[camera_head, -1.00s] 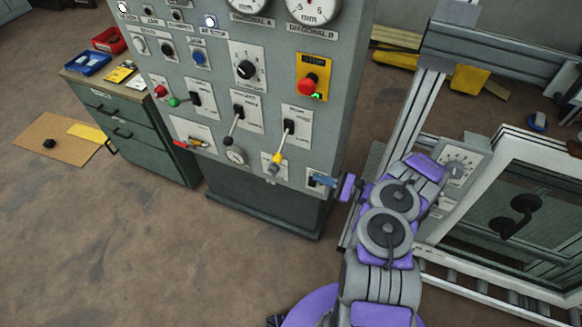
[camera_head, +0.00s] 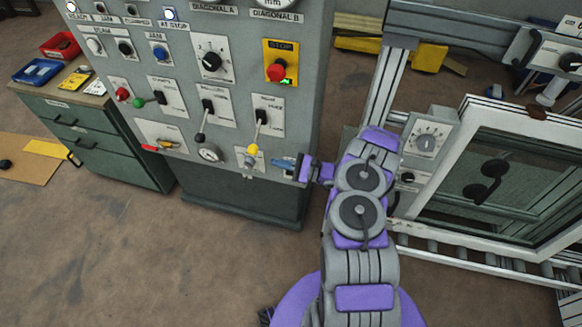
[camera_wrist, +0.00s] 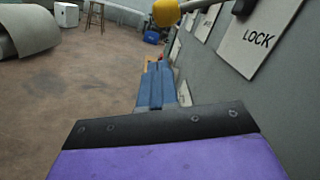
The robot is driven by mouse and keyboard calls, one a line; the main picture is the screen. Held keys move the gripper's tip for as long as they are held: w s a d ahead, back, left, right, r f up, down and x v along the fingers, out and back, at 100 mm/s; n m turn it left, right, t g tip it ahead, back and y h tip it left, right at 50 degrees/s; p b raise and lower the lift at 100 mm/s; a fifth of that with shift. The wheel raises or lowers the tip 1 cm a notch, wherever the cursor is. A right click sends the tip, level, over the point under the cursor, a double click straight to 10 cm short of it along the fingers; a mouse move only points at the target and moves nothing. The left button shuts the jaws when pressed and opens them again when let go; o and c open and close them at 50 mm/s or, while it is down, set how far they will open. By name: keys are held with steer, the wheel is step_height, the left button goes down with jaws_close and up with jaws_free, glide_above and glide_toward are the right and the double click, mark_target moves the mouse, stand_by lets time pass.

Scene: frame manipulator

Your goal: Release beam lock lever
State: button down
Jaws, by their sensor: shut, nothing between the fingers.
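The lever with a yellow knob (camera_head: 253,149) hangs downward from its plate (camera_head: 269,116) on the grey control panel. In the wrist view the yellow knob (camera_wrist: 166,12) is at the top, and its rod runs right to a plate marked LOCK (camera_wrist: 258,37). My gripper (camera_head: 283,163) is at the panel's lower right corner, just right of and slightly below the yellow knob. Its blue fingers (camera_wrist: 157,86) are shut and empty in the wrist view, below the knob in the picture. They look apart from the lever.
Another lever (camera_head: 202,125) and a small gauge (camera_head: 209,153) lie left on the panel. A red stop button (camera_head: 277,71) is above. A framed window rig (camera_head: 470,120) stands close on the right. The floor in front is clear.

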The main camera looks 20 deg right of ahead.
mark_target(256, 137)
steer(key=a+r, duration=0.1)
steer(key=w+a+r+b, duration=0.1)
steer(key=a+r, duration=0.1)
steer(key=a, duration=0.1)
steer(key=shift+w+r, duration=0.1)
steer(key=shift+w, duration=0.15)
steer(key=shift+d, duration=0.15)
